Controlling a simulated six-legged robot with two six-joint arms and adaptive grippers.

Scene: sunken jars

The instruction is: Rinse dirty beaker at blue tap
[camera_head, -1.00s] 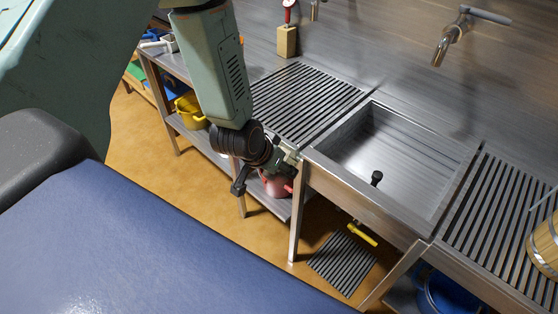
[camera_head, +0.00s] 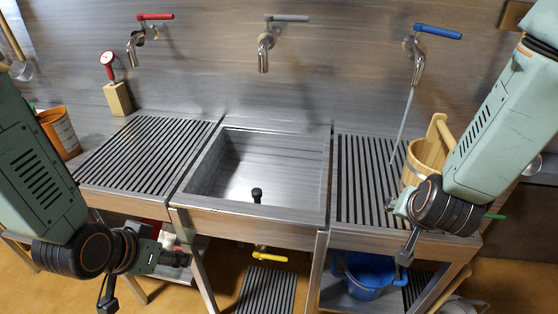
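The blue tap (camera_head: 437,31) is on the back wall at the right. A thin pale line, which looks like running water, drops from its spout to the right slatted drainboard (camera_head: 370,185). No dirty beaker can be made out. My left gripper (camera_head: 180,259) is at the lower left, in front of the counter and below its top; its fingers are too small to tell open or shut. My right gripper (camera_head: 396,204) is low over the front of the right drainboard, left of the wooden bucket (camera_head: 425,160); its fingers are unclear too.
The sunken sink (camera_head: 260,170) in the middle holds only a dark plug (camera_head: 257,195). Red (camera_head: 155,17) and grey (camera_head: 287,18) taps hang left. The left drainboard (camera_head: 145,155) is bare. A gauge on a block (camera_head: 118,97) and an orange pot (camera_head: 60,132) stand left. A blue bucket (camera_head: 367,275) sits below.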

